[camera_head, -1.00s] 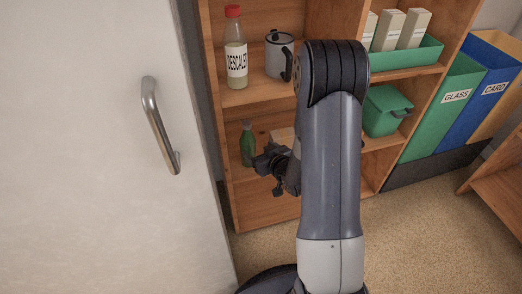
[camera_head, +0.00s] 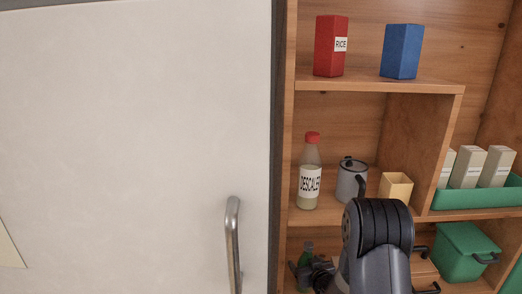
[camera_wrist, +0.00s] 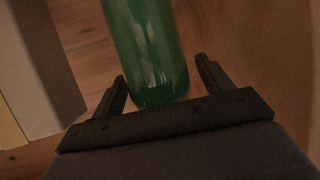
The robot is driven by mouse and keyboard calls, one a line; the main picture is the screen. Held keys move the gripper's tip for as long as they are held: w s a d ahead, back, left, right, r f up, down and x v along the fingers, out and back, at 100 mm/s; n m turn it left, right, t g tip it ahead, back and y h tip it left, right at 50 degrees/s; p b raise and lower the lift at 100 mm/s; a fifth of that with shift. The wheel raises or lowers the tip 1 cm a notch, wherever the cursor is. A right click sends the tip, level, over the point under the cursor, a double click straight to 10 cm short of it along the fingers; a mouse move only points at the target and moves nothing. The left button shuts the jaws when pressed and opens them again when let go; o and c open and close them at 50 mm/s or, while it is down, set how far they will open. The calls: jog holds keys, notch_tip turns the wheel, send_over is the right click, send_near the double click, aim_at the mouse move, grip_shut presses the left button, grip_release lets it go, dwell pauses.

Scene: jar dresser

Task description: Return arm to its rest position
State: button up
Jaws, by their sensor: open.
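My gripper (camera_wrist: 165,85) is open in the wrist view, with a green bottle (camera_wrist: 147,50) just ahead of it, its near end in line with the gap between the two fingers. I cannot tell whether the fingers touch it. In the head view my gripper (camera_head: 303,270) is at the lower shelf, and the green bottle (camera_head: 308,249) shows only in part behind it. My arm is bent and covers part of the lower shelf.
The wooden shelf unit (camera_head: 375,85) holds a descaler bottle (camera_head: 310,180), a grey pot (camera_head: 350,180), a yellow container (camera_head: 396,187), a red rice box (camera_head: 329,45) and a blue box (camera_head: 402,50). A green lidded bin (camera_head: 462,252) is at right. A white door with a handle (camera_head: 233,240) stands left.

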jog(key=shift+w+a+f+b, duration=0.15)
jog(key=shift+w+f+b, duration=0.15)
jog(key=shift+w+f, duration=0.3)
notch_tip(320, 180, up, 2)
jog(key=shift+r+p, duration=0.2)
jog(key=shift+p, duration=0.4)
jog(key=shift+r, duration=0.4)
